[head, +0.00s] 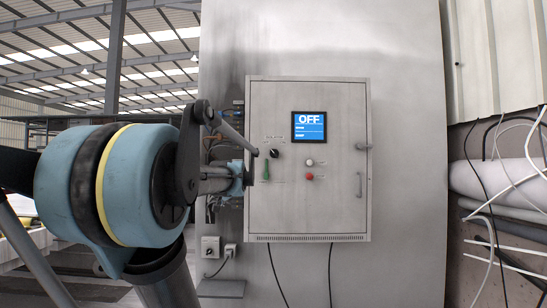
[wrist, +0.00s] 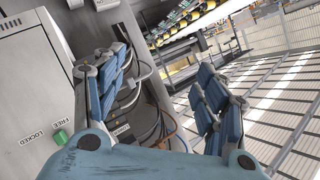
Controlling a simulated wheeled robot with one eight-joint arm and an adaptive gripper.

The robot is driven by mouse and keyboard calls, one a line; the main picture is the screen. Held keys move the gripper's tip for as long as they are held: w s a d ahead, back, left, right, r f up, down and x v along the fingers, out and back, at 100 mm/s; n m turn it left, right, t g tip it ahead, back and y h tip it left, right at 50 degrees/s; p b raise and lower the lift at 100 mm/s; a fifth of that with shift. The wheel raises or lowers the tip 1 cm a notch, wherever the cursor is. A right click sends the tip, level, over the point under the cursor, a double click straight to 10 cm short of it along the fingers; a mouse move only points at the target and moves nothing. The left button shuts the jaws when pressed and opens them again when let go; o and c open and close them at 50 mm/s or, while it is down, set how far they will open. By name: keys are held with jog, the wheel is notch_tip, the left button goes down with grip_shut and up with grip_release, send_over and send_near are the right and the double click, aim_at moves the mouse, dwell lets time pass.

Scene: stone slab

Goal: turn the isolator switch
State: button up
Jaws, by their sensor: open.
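A grey control cabinet (head: 340,215) stands against a pale slab in the head view. A black rotary knob (head: 274,153), which looks like the isolator switch, is on the left of its door, under lettering too small to read. A green handle (head: 266,170) is just below the knob; in the wrist view a green part (wrist: 58,138) sits beside the labels FREE and LOCKED. The black knob does not show in the wrist view. My gripper (head: 241,178) is at the cabinet's left edge, partly hidden by my arm. In the wrist view my gripper (wrist: 162,78) is open and empty.
The door's screen (head: 309,127) reads OFF. A white button (head: 310,162) and a red button (head: 309,177) are below it. A door handle (head: 359,186) is at the right. Cables and small boxes (head: 210,247) line the cabinet's left side. Pipes (head: 497,182) are far right.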

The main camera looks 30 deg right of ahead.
jog(key=w+d+r+m+t+h, duration=0.15)
jog(key=d+r+m+h, duration=0.25)
jog(key=d+r, duration=0.65)
jog(key=m+h, duration=0.5)
jog(key=h, duration=0.1)
send_near(275, 153)
jog(key=x, duration=1)
jog(key=shift+w+d+r, duration=0.1)
jog(key=shift+w+d, duration=0.05)
jog(key=shift+w, duration=0.2)
jog(key=c, duration=1.1)
